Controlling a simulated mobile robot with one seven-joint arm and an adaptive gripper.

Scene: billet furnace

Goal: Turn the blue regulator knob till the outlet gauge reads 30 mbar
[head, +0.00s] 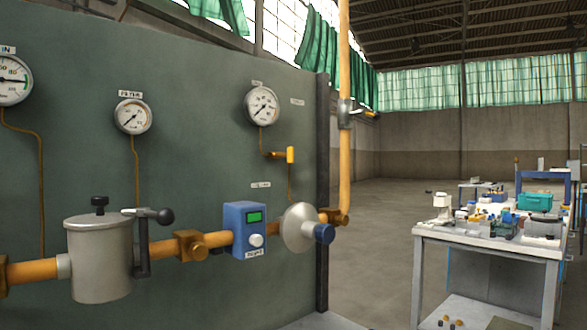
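The blue regulator knob (325,233) faces right on the grey, disc-shaped regulator (299,228) in the orange pipe. Above it, a round white gauge (262,106) hangs at the panel's right. It appears to be the outlet gauge, but the small label over it is not legible. Its dark needle seems to slant to the lower left, and its numbers are too small to read. My gripper is not in view, and nothing covers the knob or this gauge.
Left of the regulator are a blue box (244,231) with green display and white knob, and a grey filter canister (99,257) with a black-knobbed lever (164,216). A yellow-handled valve (290,155) sits above. A cluttered workbench (490,246) stands right; floor between is open.

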